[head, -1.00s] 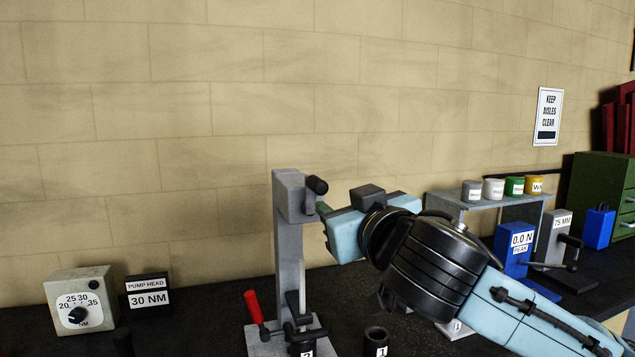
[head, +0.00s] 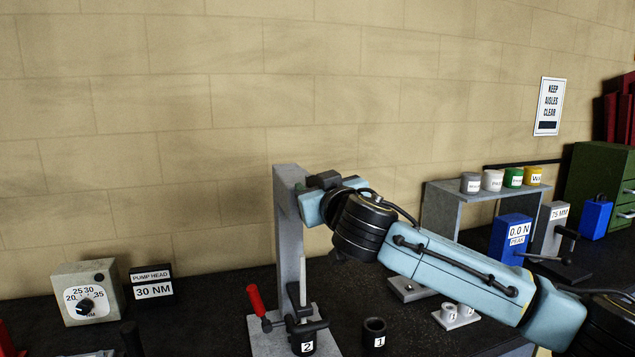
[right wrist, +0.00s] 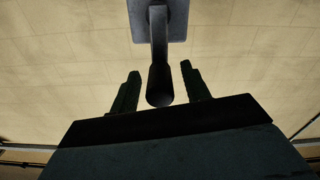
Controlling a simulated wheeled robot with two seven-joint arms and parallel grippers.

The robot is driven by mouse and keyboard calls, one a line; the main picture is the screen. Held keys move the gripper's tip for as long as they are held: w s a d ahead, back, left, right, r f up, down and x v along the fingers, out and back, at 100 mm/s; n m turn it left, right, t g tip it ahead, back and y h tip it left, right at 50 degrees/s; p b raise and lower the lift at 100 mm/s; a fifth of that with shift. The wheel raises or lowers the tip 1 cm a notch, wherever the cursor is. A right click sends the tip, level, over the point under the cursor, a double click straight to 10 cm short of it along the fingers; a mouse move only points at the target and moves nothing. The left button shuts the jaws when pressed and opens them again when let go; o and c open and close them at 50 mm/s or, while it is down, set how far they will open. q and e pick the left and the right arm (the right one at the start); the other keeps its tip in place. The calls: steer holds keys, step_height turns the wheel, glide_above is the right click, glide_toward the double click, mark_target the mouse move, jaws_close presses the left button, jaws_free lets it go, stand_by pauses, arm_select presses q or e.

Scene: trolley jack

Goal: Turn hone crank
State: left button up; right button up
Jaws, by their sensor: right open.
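The tall grey hone stand (head: 290,238) stands on the bench, its crank end hidden behind my right gripper in the head view. In the right wrist view the crank's dark grip (right wrist: 160,88) hangs from a grey arm below a grey plate (right wrist: 176,22). My right gripper (right wrist: 160,70) is open, with one finger on each side of the grip; gaps show on both sides, so neither finger appears to touch it. A dark cylinder marked 2 (head: 306,347) sits at the stand's foot. My left gripper is out of view.
A red-handled lever (head: 255,300) is at the stand's base, with a cylinder marked 1 (head: 374,332) to its right. A torque dial box (head: 90,292) and the 30 NM sign (head: 152,285) are at left. A blue force gauge (head: 512,240) and a grey shelf (head: 440,205) are at right.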

steer(key=shift+w, duration=0.1)
steer(key=shift+c, duration=0.2)
jaws_close()
